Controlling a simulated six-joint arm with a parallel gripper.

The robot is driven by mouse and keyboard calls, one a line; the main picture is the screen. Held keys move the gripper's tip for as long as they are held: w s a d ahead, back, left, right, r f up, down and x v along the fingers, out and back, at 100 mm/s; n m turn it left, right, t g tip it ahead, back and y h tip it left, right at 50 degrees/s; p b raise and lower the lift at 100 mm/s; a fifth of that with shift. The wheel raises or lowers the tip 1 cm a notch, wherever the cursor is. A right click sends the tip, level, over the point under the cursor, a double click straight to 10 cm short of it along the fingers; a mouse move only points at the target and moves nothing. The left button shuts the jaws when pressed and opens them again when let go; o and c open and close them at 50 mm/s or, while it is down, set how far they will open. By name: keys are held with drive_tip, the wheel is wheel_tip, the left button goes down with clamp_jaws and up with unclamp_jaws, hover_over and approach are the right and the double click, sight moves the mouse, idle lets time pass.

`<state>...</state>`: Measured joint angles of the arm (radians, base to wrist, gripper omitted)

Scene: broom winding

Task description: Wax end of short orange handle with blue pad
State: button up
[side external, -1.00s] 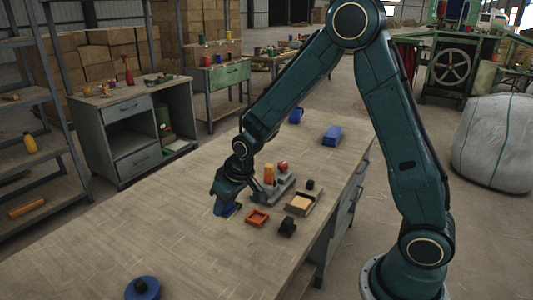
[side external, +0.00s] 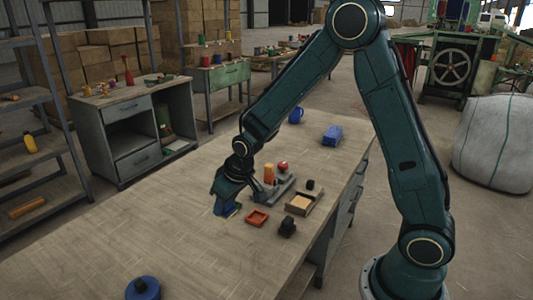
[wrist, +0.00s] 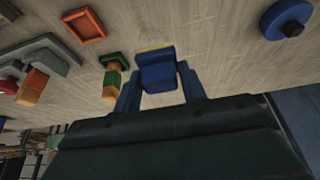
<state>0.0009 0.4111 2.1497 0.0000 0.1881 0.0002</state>
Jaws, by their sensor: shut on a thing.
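The blue pad (wrist: 157,70) sits between my gripper's two fingers (wrist: 160,88) in the wrist view, with a thin yellow edge along its far side. My gripper (side external: 227,207) is shut on the pad, low over the bench, in the side view; I cannot tell whether the pad touches the wood. A short orange piece (side external: 269,173), which looks like the handle, stands upright at the grey fixture (side external: 286,186), right of my gripper. It also shows at the left of the wrist view (wrist: 32,87). Which end is which is unclear.
A green and orange piece (wrist: 112,75) stands close beside the pad. A blue disc (side external: 142,288) lies at the front; bench between is clear.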

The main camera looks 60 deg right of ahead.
drive_tip(key=s+d+f+m+h, duration=0.1)
drive_tip(key=s+d+m, duration=0.3)
drive_tip(key=d, duration=0.8)
drive_tip(key=s+d+f+m+g+h, duration=0.1)
drive_tip(key=s+d+m, duration=0.4)
drive_tip(key=d, duration=0.8)
drive_tip(key=shift+s+d+h, duration=0.25)
drive_tip(key=shift+s+h, duration=0.35)
drive_tip(key=shift+f, duration=0.25)
drive_tip(key=shift+f, duration=2.8)
drive_tip(key=shift+f, duration=0.65)
drive_tip(key=shift+r, duration=0.1)
wheel_tip(320, 180, up, 7)
idle(0.8)
